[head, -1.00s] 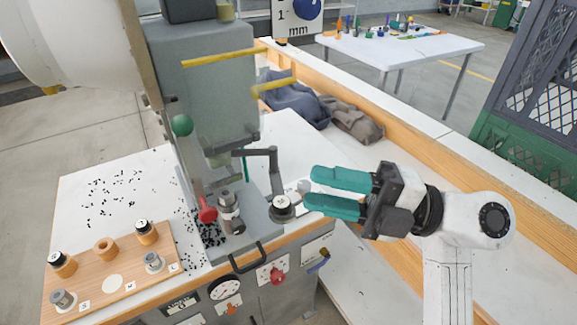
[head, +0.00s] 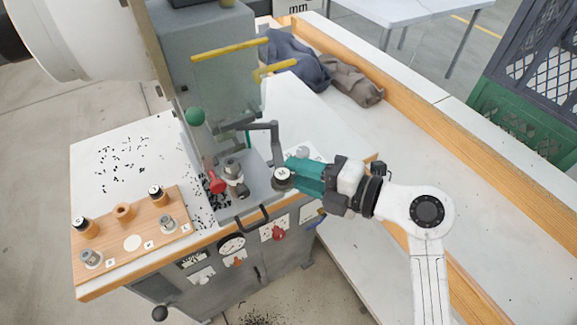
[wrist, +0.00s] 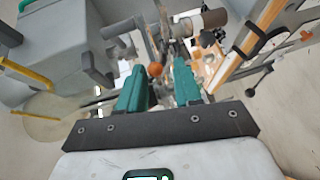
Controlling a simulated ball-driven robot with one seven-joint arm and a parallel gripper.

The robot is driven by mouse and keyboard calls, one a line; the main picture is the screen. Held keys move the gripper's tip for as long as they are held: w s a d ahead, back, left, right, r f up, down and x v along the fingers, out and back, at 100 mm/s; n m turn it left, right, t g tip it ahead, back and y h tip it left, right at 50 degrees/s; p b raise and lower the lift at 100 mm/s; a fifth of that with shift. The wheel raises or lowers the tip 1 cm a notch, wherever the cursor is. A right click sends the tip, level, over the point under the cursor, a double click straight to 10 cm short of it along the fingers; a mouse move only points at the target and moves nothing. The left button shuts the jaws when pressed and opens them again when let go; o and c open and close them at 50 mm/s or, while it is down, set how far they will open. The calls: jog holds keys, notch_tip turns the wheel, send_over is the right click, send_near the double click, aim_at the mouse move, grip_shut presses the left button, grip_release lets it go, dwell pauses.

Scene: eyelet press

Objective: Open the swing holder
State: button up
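The swing holder appears to be the dark bent arm (head: 262,127) on the press's right side, with a round, light-topped cup (head: 283,175) at its lower end. My gripper (head: 292,166) has its teal fingertips right beside this cup, on its right; I cannot tell whether they touch it. In the wrist view the two teal fingers of my gripper (wrist: 159,72) are apart, with a gap between them. An orange-red ball knob (wrist: 155,70) shows in that gap, seemingly beyond the tips. The cup is not clearly identifiable in the wrist view.
The grey press (head: 225,70) has a red-handled lever (head: 217,183) and a green ball knob (head: 195,117). A wooden tool board (head: 132,242) with several dies lies at left. Dark cloths (head: 350,85) lie behind on the bench. The white bench top right of the cloths is clear.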

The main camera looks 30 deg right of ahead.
aim_at(278, 164)
jog(key=shift+x, duration=1.4)
jog(key=shift+f, duration=0.1)
grip_shut()
